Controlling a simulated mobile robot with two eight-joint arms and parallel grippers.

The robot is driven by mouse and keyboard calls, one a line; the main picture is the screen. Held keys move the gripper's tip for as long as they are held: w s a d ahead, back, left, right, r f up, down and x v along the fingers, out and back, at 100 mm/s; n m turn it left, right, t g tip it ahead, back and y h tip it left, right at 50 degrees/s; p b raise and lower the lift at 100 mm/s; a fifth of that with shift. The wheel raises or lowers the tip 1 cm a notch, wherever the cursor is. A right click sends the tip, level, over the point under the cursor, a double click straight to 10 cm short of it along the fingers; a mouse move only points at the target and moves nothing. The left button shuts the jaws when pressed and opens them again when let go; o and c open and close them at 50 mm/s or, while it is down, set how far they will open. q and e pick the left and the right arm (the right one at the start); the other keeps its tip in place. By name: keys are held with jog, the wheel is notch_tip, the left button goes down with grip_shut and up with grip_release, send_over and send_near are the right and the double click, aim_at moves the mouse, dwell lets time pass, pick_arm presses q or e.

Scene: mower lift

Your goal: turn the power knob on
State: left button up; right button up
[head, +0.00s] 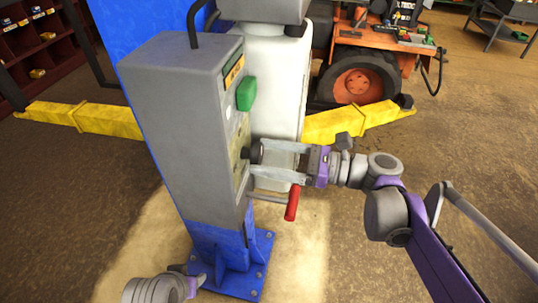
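The grey control box (192,130) is mounted on a blue post and has its panel facing right. A dark round knob (256,152) sticks out low on this panel. A green button (246,93) sits higher up. My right gripper (258,160) reaches in from the right with its two fingers apart. Its fingertips are at the panel, on either side of the knob; whether they touch it I cannot tell. My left gripper (193,284) shows only partly at the bottom edge, low by the post's foot, and its fingers are not clear.
A lever with a red grip (291,203) sticks out just below my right gripper. A white cylinder (277,85) stands behind the box. Yellow lift arms (88,117) extend to both sides. An orange mower (362,70) stands behind. The floor at right is mostly open.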

jog(key=c, duration=1)
jog(key=n+p, duration=0.1)
jog(key=n, duration=0.3)
jog(key=shift+n, duration=0.4)
jog(key=n, duration=0.4)
jog(key=shift+p, duration=0.35)
jog(key=n+p, duration=0.1)
jog(key=n, duration=0.4)
pick_arm(q)
jog(key=shift+w+r+p, duration=0.15)
jog(key=shift+w+r, duration=0.2)
jog(key=shift+r, duration=0.5)
jog(key=shift+w+r+p, duration=0.15)
jog(key=shift+w+r, duration=0.15)
jog(key=shift+r, duration=0.5)
jog(key=shift+w+r+p, duration=0.15)
jog(key=shift+w+r, duration=0.2)
jog(key=shift+r, duration=0.5)
pick_arm(e)
jog(key=shift+n, duration=2.1)
